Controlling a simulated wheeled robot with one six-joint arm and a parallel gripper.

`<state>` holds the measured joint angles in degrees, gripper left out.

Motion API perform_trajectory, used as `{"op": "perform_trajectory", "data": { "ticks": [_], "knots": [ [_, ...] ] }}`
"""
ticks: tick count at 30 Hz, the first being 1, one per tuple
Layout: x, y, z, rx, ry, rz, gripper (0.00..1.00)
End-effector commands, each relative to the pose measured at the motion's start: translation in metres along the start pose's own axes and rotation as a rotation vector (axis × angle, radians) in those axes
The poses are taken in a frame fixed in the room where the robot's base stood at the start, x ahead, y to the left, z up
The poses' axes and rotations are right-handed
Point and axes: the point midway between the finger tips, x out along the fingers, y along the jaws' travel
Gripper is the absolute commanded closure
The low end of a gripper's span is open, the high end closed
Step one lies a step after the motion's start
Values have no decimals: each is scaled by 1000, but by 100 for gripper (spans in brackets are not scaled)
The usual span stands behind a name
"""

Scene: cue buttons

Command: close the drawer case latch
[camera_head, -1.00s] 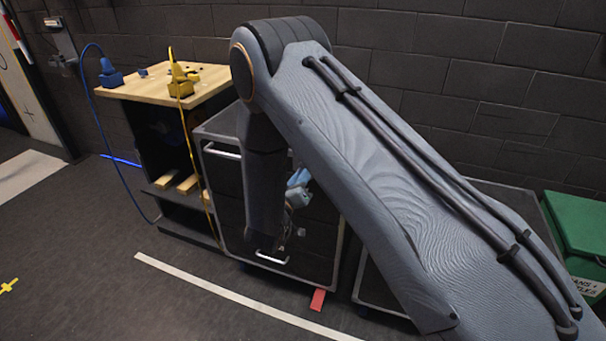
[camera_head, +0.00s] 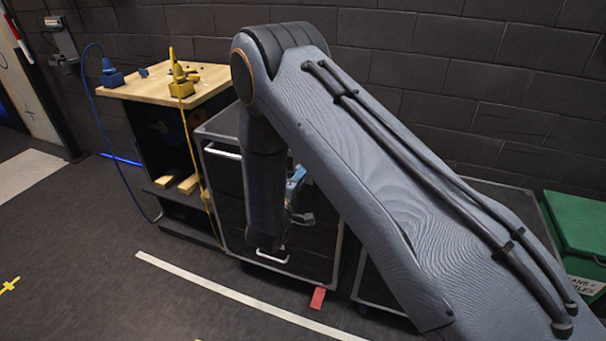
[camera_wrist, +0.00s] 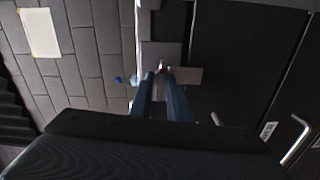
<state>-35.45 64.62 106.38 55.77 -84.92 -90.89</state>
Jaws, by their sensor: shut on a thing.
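The drawer case (camera_head: 322,238) is a dark cabinet with grey edges beside the wooden-topped bench. It has pale bar handles at its upper left and near its bottom. In the wrist view, the two blue fingers of my gripper (camera_wrist: 161,74) reach to the case front. They are shut on a small latch piece (camera_wrist: 163,66), which sits at the grey latch plates (camera_wrist: 188,76) and is partly hidden by the fingertips. In the head view, my gripper is mostly hidden behind my arm, and the latch cannot be made out. The latch's exact angle is unclear.
The bench (camera_head: 150,88) with blue and yellow plugs stands left of the case; a yellow cable hangs beside it. A red tag (camera_head: 318,297) lies on the floor at the case's foot. A green bin (camera_head: 577,225) stands far right. The floor in front is clear.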

Motion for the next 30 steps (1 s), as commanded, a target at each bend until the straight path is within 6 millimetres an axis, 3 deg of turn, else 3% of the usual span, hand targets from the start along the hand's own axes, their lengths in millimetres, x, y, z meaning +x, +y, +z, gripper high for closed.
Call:
{"op": "perform_trajectory", "data": {
  "ticks": [9,25,26,27,30],
  "knots": [
    [0,0,-1,-110,3,0,100],
    [0,0,-1,-129,3,0,100],
    [0,0,-1,-129,3,0,80],
    [0,0,-1,-129,3,0,75],
    [0,0,-1,-129,2,0,75]
  ]
}}
